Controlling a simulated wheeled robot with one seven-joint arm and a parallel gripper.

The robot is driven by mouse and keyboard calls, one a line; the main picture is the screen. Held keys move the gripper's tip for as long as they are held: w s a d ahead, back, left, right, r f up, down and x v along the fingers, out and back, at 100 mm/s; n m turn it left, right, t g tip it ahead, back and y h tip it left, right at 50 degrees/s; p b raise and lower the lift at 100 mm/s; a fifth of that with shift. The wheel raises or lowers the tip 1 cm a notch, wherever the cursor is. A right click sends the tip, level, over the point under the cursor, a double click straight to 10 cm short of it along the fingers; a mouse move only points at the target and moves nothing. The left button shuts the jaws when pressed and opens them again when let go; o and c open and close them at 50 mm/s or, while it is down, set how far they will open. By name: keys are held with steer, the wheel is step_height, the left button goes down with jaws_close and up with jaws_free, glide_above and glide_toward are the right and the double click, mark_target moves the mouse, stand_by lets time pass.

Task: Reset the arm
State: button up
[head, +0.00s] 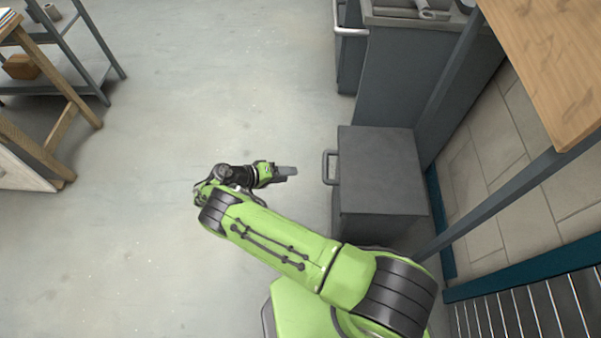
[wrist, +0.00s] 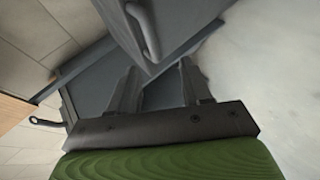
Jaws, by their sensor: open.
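My green arm reaches out over the floor in the head view. My gripper (head: 287,171) is over open floor, just left of a grey cabinet (head: 377,160) with a bar handle (head: 328,167). It points right, toward that handle, with a gap between. In the wrist view my gripper (wrist: 163,85) shows two dark fingers spread apart with nothing between them. A grey box-shaped body with a handle (wrist: 143,30) lies beyond the fingertips.
A taller grey cabinet (head: 388,80) stands behind the low one. A wooden board (head: 550,60) on dark posts is at the upper right. A wooden-legged table (head: 60,125) and a metal shelf (head: 95,75) stand at the left. The floor (head: 210,90) between is clear.

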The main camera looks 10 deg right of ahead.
steer(key=shift+s+a+r, duration=0.1)
steer(key=shift+a+r, duration=0.25)
steer(key=shift+a, duration=0.15)
steer(key=shift+r, duration=0.1)
steer(key=d+r+m+g+y, duration=0.1)
steer(key=d+r+y, duration=0.3)
steer(key=r, duration=0.9)
steer(key=d+r+m+g+y, duration=0.1)
steer(key=d+r+y, duration=0.25)
steer(key=r, duration=1.05)
steer(key=s+d+r+n+t+y, duration=0.1)
steer(key=s+d+r+t+y, duration=0.2)
steer(key=s+r, duration=0.9)
steer(key=s+n+t+y+p, duration=0.1)
steer(key=s+n+t, duration=0.1)
steer(key=s, duration=1.3)
step_height(320, 180, up, 16)
steer(key=p, duration=1.5)
steer(key=shift+w+d+r, duration=0.2)
steer(key=shift+w, duration=0.1)
